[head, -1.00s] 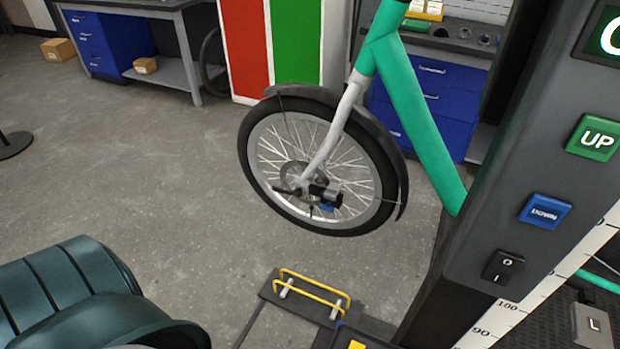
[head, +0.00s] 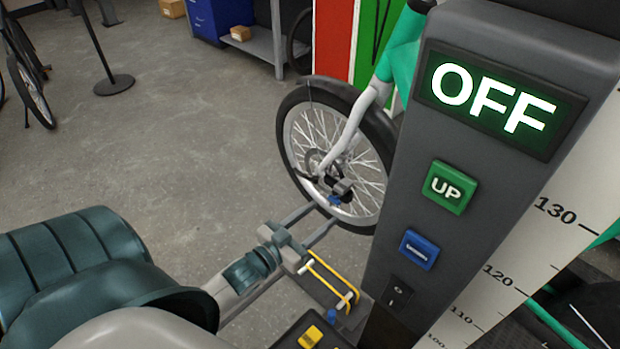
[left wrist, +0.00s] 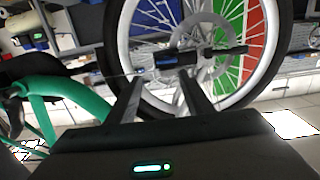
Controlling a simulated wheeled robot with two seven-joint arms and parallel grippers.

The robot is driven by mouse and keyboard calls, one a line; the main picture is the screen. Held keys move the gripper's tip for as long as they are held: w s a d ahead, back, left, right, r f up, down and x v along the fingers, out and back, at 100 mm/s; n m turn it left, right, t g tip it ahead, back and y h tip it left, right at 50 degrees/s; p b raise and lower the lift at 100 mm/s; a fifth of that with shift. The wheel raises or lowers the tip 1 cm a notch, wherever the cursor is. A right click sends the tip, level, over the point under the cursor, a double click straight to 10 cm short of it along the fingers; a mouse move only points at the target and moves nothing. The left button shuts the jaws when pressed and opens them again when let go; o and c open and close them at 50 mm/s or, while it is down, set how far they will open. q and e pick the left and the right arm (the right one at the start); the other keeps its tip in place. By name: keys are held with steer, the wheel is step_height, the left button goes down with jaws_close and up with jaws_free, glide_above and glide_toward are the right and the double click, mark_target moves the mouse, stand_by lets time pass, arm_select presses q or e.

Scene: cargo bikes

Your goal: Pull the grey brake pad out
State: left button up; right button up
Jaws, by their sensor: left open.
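The front wheel (head: 350,140) of the green bike has a brake disc and a dark brake caliper (head: 334,190) with a small blue part below its hub. The grey brake pad cannot be made out apart from the caliper. My left gripper (head: 320,215) is open and empty, its two fingers reaching toward the wheel just below the caliper. In the left wrist view the fingers (left wrist: 158,82) stand apart below the dark caliper (left wrist: 195,57), with the brake disc (left wrist: 205,50) behind it. Whether they touch it cannot be told. My right gripper is not in view.
A grey lift column (head: 440,140) with an OFF display, a green UP button and a blue button stands close on the right. A yellow-handled rack (head: 335,275) lies below the gripper. The grey floor (head: 190,130) on the left is open.

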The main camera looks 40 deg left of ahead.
mark_target(349, 180)
arm_select(q)
steer(key=w+p, duration=0.1)
steer(key=w, duration=0.3)
steer(key=w+r+p, duration=0.1)
steer(key=w, duration=0.4)
steer(key=w+r+p, duration=0.1)
steer(key=w, duration=0.4)
steer(key=shift+d, duration=0.15)
steer(key=shift+w+p, duration=0.3)
steer(key=shift+w, duration=0.45)
steer(key=shift+w+d, duration=0.1)
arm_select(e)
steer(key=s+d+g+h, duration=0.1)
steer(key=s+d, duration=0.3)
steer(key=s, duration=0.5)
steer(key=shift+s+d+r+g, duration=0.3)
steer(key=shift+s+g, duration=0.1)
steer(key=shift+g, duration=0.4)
arm_select(q)
steer(key=shift+c, duration=0.4)
